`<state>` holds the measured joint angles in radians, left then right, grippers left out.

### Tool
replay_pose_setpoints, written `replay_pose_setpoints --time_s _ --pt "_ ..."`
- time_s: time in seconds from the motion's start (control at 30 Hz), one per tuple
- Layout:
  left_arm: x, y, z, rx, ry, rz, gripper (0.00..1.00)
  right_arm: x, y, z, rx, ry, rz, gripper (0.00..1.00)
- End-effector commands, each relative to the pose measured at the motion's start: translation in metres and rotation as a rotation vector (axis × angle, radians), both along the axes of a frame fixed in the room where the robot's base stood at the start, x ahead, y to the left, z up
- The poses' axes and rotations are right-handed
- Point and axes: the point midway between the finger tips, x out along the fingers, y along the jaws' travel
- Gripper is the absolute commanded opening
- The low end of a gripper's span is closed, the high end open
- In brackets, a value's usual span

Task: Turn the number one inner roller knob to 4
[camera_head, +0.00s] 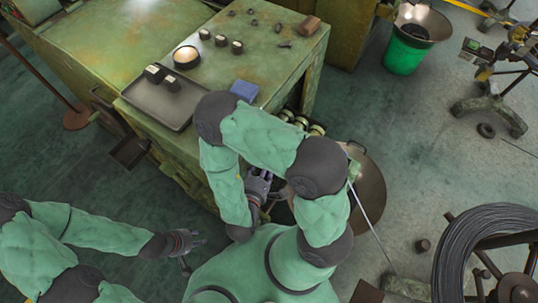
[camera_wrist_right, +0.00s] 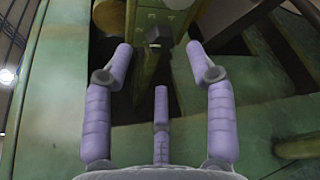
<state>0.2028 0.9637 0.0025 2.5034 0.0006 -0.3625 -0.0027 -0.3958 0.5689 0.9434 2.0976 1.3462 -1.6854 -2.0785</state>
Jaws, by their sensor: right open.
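In the right wrist view, a green upright bracket (camera_wrist_right: 150,65) stands ahead of my right gripper (camera_wrist_right: 165,75). A dark square knob-like piece (camera_wrist_right: 154,36) is on the bracket, beyond the fingertips. My right gripper's purple fingers are spread open with nothing between them. In the head view my right gripper (camera_head: 260,186) is low beside the green machine, partly covered by my arm. Pale rollers (camera_head: 302,123) show at the machine's side behind my arm.
The green machine table (camera_head: 265,50) carries a grey tray (camera_head: 158,103), a blue block (camera_head: 244,90) and several small parts. A large round pan (camera_head: 368,185) is close to my right arm. A wire coil (camera_head: 490,240) stands at lower right.

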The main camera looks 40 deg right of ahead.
Motion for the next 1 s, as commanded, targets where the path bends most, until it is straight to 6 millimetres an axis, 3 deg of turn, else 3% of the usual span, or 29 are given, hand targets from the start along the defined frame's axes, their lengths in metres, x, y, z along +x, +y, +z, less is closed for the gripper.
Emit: replay_pose_setpoints --time_s 0.5,0.93,0.97,1.0 --pt "0.0 0.0 -0.022 0.0 0.0 0.0 0.4 0.03 -0.038 -0.015 0.001 -0.001 -0.003 0.57" --pt "0.0 0.0 -0.023 0.0 0.0 0.0 0.4 0.034 -0.042 -0.015 0.0 -0.001 0.001 0.57" --pt "0.0 0.0 -0.023 0.0 0.0 0.0 0.4 0.034 -0.042 -0.015 0.0 -0.001 0.001 0.54" --pt "0.0 0.0 -0.023 0.0 0.0 0.0 0.4 0.034 -0.042 -0.015 0.0 -0.001 0.001 0.43"
